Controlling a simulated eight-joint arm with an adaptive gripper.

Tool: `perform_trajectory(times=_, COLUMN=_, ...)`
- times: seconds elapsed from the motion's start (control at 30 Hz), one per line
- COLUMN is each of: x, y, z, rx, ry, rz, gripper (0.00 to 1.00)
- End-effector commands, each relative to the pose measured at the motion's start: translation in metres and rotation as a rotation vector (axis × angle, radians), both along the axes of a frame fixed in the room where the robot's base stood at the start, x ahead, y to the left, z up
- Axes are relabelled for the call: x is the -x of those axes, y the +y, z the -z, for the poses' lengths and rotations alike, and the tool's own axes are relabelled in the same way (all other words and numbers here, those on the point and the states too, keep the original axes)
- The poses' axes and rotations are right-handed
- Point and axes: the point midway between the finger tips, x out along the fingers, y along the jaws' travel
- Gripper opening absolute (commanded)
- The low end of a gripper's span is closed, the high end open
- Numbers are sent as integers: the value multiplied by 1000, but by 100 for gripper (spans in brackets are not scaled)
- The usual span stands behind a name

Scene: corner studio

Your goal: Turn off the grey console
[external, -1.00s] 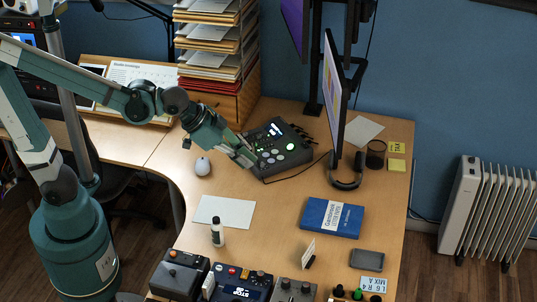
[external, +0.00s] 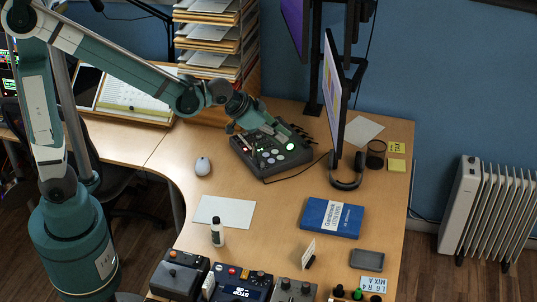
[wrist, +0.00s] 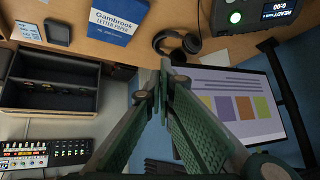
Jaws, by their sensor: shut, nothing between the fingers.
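The grey console (external: 268,163) sits on the desk with its buttons facing up. A round button on it glows green (external: 290,146). My gripper (external: 282,132) is over the console's back part and hides its screen in the external view. In the wrist view, a corner of the console (wrist: 250,20) shows at the top right, with the green light and a lit display reading READY. My gripper's fingers (wrist: 163,65) are shut and empty, below and left of that corner in the picture.
A monitor (external: 334,90) stands right of the console, with headphones (external: 346,184) near its foot. A white mouse (external: 203,166) lies to the left. Paper trays (external: 212,45) stand behind.

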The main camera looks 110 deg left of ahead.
Motion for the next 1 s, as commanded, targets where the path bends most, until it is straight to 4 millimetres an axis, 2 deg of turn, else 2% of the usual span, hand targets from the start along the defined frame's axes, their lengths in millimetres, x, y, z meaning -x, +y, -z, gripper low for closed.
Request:
perform_trajectory(times=0.03, x=-1, y=12, z=3, rx=-3, ry=-1, rz=-13, gripper=0)
perform_trajectory(times=0.4, x=-5, y=92, z=29, rx=-22, ry=-9, rz=-91, gripper=0)
perform_trajectory(times=0.7, x=0, y=156, z=56, rx=-38, ry=-12, rz=-155, gripper=0)
perform_trajectory(times=1.0, x=10, y=209, z=80, rx=-52, ry=-16, rz=-206, gripper=0)
